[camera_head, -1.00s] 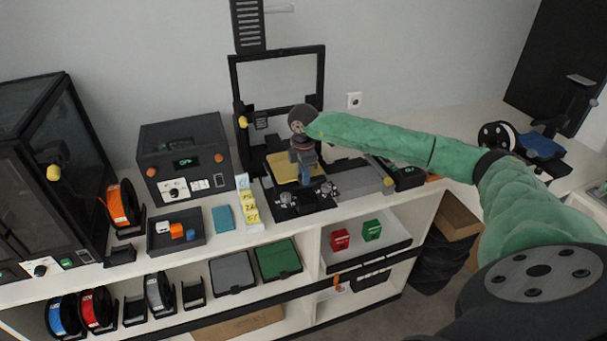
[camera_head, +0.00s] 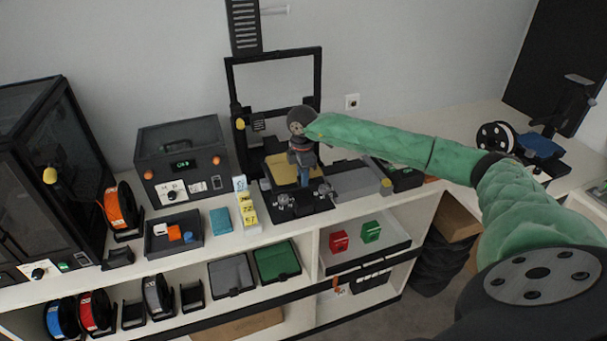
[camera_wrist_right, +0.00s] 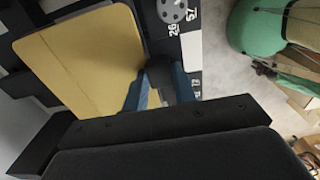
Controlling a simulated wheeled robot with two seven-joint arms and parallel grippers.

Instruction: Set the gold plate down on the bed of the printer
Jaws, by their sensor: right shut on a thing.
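The gold plate (camera_head: 280,168) is a flat yellow square over the bed area of the open-frame printer (camera_head: 321,75) in the head view. It fills the upper left of the wrist view (camera_wrist_right: 85,62). My right gripper (camera_head: 302,178) points down at the plate's right edge, shut on it; its blue fingers (camera_wrist_right: 162,88) show at that edge in the wrist view. The plate covers most of the bed, and I cannot tell whether they touch. My left gripper is not in view.
The printer's front base carries round knobs (camera_head: 284,200). Yellow-labelled blocks (camera_head: 246,208) and a teal block (camera_head: 221,220) stand left. A dark box machine (camera_head: 180,160) is farther left.

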